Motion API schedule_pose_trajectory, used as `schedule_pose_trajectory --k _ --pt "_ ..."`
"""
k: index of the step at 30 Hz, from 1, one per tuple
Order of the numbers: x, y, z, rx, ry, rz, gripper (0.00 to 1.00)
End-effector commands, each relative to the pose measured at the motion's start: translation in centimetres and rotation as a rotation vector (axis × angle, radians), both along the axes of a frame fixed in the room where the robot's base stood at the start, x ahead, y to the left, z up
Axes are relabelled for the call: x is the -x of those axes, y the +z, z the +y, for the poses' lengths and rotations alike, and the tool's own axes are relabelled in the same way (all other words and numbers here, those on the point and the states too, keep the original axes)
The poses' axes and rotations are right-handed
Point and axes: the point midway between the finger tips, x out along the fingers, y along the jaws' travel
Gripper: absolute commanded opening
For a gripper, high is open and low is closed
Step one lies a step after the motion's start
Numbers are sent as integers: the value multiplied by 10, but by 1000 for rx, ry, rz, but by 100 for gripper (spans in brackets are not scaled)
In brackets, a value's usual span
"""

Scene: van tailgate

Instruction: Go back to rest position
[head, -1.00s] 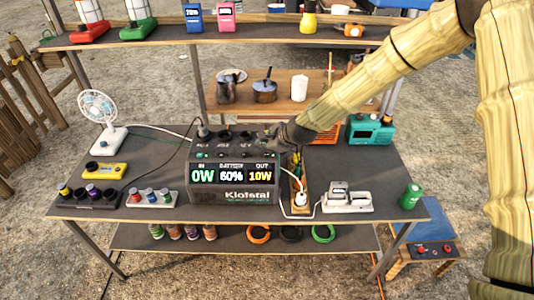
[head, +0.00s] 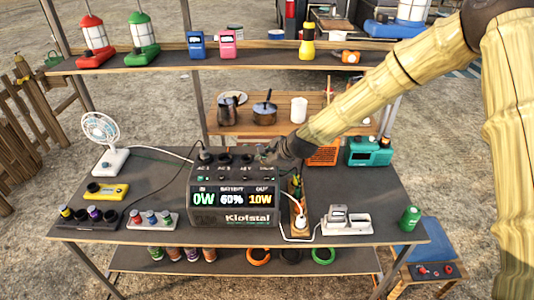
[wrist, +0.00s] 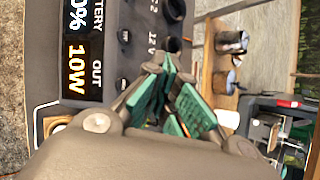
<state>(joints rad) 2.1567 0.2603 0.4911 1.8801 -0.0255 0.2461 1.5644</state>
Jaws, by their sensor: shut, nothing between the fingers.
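My gripper (head: 266,152) is at the right end of the top of the grey Klofstal power station (head: 232,217), close to its row of sockets. In the wrist view its green-padded fingers (wrist: 168,72) are shut with nothing between them. The station's panel (wrist: 82,50) is beside them there, and round sockets show near the fingertips. The head view is too small to tell whether the fingers touch the station. The display reads IN 0W, BATTERY 60%, OUT 10W. A plug stands in the station's top left socket.
A white fan (head: 101,138), yellow device (head: 106,191), charger with jars (head: 152,219), white charging dock (head: 347,222), green can (head: 410,217) and teal radio (head: 368,151) stand on the table. Lanterns (head: 143,35) stand on the shelf above. Cables run around the station.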

Motion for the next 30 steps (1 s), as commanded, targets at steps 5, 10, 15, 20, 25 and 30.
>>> schedule_pose_trajectory --k 5,10,15,20,25,30 --pt "4 -7 -2 12 9 1 0" --pt "37 -52 -13 107 88 1 0" --pt "95 -119 -37 261 237 -3 0" --pt "158 -175 -64 403 402 -1 0" --pt "235 -225 -99 549 608 6 0" --pt "318 -262 -137 678 845 18 0"
